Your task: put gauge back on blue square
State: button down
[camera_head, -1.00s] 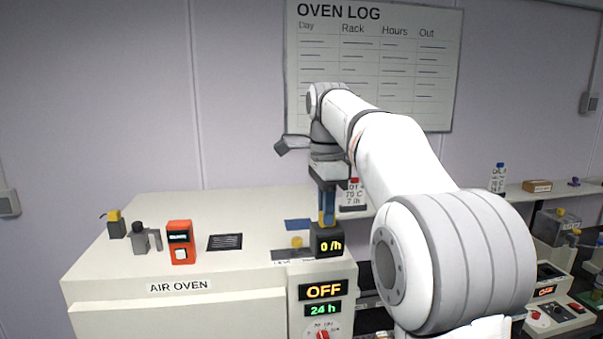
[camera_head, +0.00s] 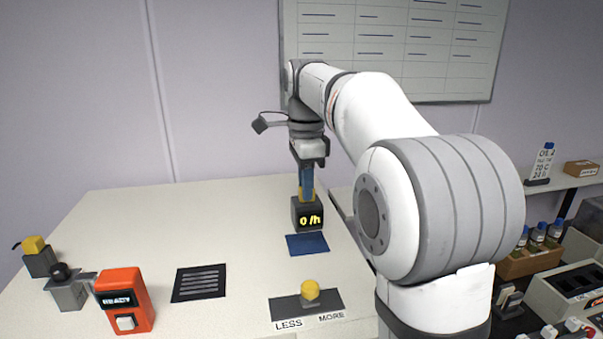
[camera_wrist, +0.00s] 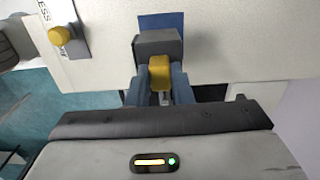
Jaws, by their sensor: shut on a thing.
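The gauge (camera_head: 308,214) is a dark box with a yellow "0 /h" display; it also shows in the wrist view (camera_wrist: 157,43), with a yellow grip on it. My gripper (camera_head: 306,185) is shut on this yellow grip (camera_wrist: 160,72), with blue fingers on both sides. In the head view the gauge appears just beyond the square. In the wrist view part of the blue square (camera_wrist: 161,21) shows past the gauge. I cannot tell whether the gauge touches the surface.
A yellow knob (camera_head: 310,290) on a dark plate marked LESS and MORE stands in front of the square. A black vent (camera_head: 199,283), a red READY device (camera_head: 124,299) and a grey fixture (camera_head: 70,288) are to the left. The oven top between is clear.

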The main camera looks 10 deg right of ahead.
jog(key=shift+w+d+f, duration=0.15)
jog(key=shift+w+f, duration=0.05)
jog(key=shift+w, duration=0.05)
jog(key=shift+s+r, duration=0.1)
notch_tip(320, 180, down, 4)
jog(key=shift+f+b, duration=0.1)
jog(key=shift+b, duration=1.05)
jog(key=shift+r+p, duration=0.3)
jog(key=shift+f, duration=0.1)
